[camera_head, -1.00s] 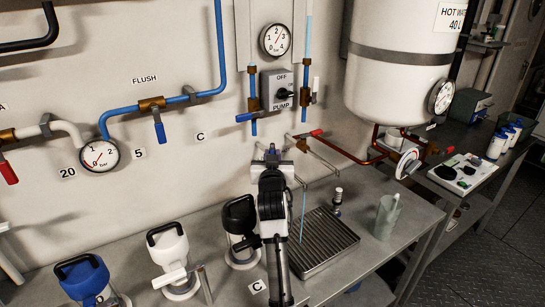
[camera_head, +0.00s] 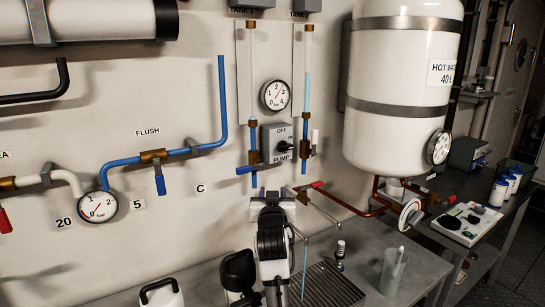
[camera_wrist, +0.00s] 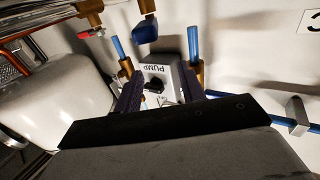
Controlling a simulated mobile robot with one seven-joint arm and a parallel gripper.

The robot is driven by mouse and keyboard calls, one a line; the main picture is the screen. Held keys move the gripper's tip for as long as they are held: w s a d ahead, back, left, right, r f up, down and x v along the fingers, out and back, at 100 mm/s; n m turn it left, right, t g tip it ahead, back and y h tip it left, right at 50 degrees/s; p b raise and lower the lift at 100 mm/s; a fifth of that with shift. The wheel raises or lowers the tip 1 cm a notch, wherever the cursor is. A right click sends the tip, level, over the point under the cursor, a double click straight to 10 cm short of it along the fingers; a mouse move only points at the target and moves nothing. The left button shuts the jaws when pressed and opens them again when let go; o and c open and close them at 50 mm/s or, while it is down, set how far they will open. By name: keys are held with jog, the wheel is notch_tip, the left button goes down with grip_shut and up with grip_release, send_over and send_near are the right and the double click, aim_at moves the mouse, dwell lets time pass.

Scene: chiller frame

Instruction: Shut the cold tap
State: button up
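My gripper (camera_head: 272,192) is at the wall below the pump box, seen from behind in the head view. In the wrist view its two dark fingers (camera_wrist: 160,90) stand apart with nothing visibly between them. That view is upside down. In it, a blue lever on a brass body, apparently the cold tap (camera_wrist: 145,32), lies beyond the fingertips with a visible gap. In the head view my gripper and arm hide this tap. A thin stream of water (camera_head: 304,262) falls from a spout over the drain grate (camera_head: 330,288).
A red-handled tap (camera_head: 317,184) is close right of my gripper; it also shows in the wrist view (camera_wrist: 90,33). The pump box (camera_head: 281,144) and a blue-handled valve (camera_head: 249,169) are above. The white hot-water tank (camera_head: 400,120) bulges out at right. A cup (camera_head: 391,273) stands on the bench.

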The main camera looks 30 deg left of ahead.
notch_tip(320, 180, up, 15)
jog(key=b, duration=0.2)
jog(key=shift+r, duration=0.1)
